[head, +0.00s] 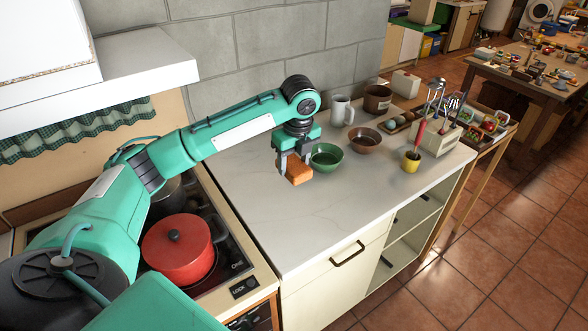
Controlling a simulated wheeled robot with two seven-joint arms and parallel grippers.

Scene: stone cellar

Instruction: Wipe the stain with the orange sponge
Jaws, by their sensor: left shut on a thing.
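The orange sponge (298,171) is held between the dark fingers of my left gripper (294,172), which is shut on it. The gripper points down over the left part of the white marble-like worktop (280,220), just left of a green bowl. I cannot tell whether the sponge touches the surface. No stain shows clearly; the sponge and gripper hide the patch of worktop under and behind them. My right gripper is not in view.
A red pot (178,248) sits on the stove at left. The worktop's front middle is clear.

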